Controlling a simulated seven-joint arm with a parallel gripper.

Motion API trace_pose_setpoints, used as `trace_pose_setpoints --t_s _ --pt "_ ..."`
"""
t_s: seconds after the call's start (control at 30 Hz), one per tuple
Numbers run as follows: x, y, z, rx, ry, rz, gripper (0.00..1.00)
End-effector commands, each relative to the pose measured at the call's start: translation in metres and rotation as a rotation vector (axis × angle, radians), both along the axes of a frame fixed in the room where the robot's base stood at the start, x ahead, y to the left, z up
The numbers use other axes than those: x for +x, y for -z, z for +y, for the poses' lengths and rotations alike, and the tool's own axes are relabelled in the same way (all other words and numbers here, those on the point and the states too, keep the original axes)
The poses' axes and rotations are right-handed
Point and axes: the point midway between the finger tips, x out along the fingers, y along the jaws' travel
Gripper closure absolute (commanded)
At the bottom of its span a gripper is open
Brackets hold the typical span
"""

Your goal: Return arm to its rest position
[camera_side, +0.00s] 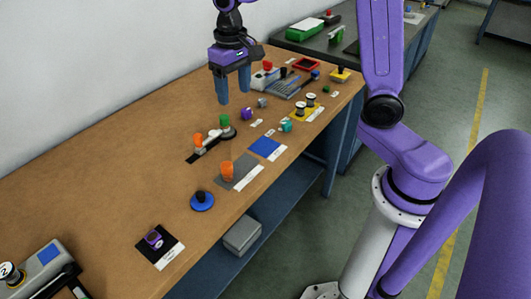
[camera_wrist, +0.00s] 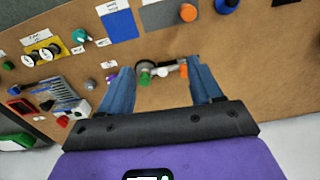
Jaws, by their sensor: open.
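My gripper (camera_side: 234,85) hangs above the wooden table (camera_side: 110,170) toward its back edge, fingers pointing down, apart and empty. In the wrist view its two blue fingers (camera_wrist: 163,90) stand wide apart, with bare wood and part of a small fixture (camera_wrist: 168,69) showing between them. That fixture has a green part (camera_side: 224,120) and an orange part (camera_side: 198,139), and lies on the table below and in front of my gripper. Nothing is seen touching the fingers.
An orange spool (camera_side: 227,171) stands on a grey mat, beside a blue mat (camera_side: 266,147). A blue disc with a black knob (camera_side: 202,201) is nearer. A yellow tray (camera_side: 306,111) and a grey rack (camera_side: 287,87) lie to the right.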

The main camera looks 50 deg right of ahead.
Motion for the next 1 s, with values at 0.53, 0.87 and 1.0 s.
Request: trace_pose_setpoints --t_s 0.53,0.87,1.0 --pt "-0.165 0.008 0.029 0.002 -0.691 -0.011 0.36" --pt "-0.249 0.022 0.008 0.004 -1.056 -0.017 0.36" --pt "-0.265 0.026 0.002 0.004 -1.131 -0.018 0.36"
